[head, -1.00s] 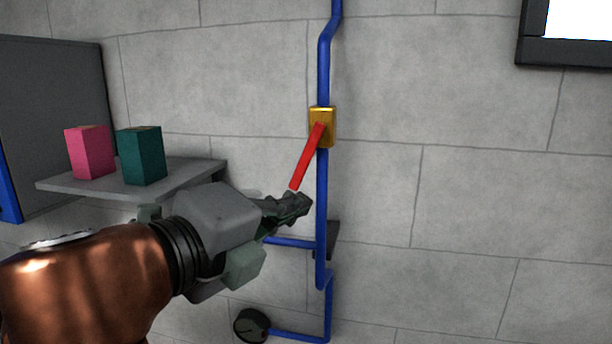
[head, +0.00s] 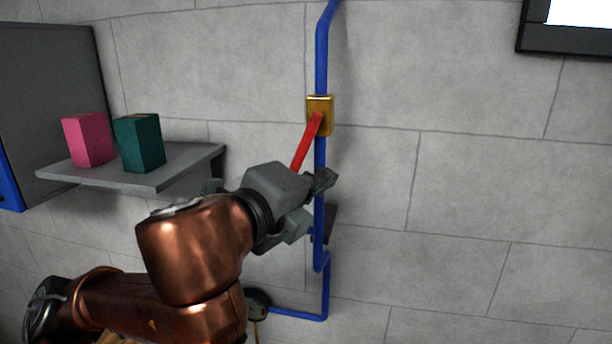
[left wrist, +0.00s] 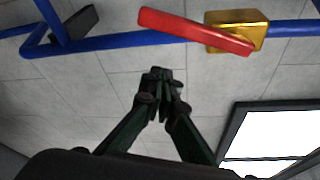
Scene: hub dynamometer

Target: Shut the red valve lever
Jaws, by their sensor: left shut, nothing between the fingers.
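The red valve lever (head: 306,143) hangs down and slightly left from the yellow valve body (head: 320,115) on the blue pipe in the head view. In the left wrist view the red lever (left wrist: 194,29) slants across beside the pipe, with the yellow body (left wrist: 238,28) at its right end. My left gripper (head: 331,180) is shut and empty, just below and right of the lever's lower end in the head view. Its closed fingertips (left wrist: 160,74) show below the lever in the wrist view, with a gap between them in the picture. My right gripper is not in view.
The blue pipe (head: 322,60) runs down the grey block wall and bends near the bottom. A grey shelf (head: 190,163) at left carries a pink box (head: 88,140) and a teal box (head: 139,143). A dark-framed panel (head: 560,42) is at upper right.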

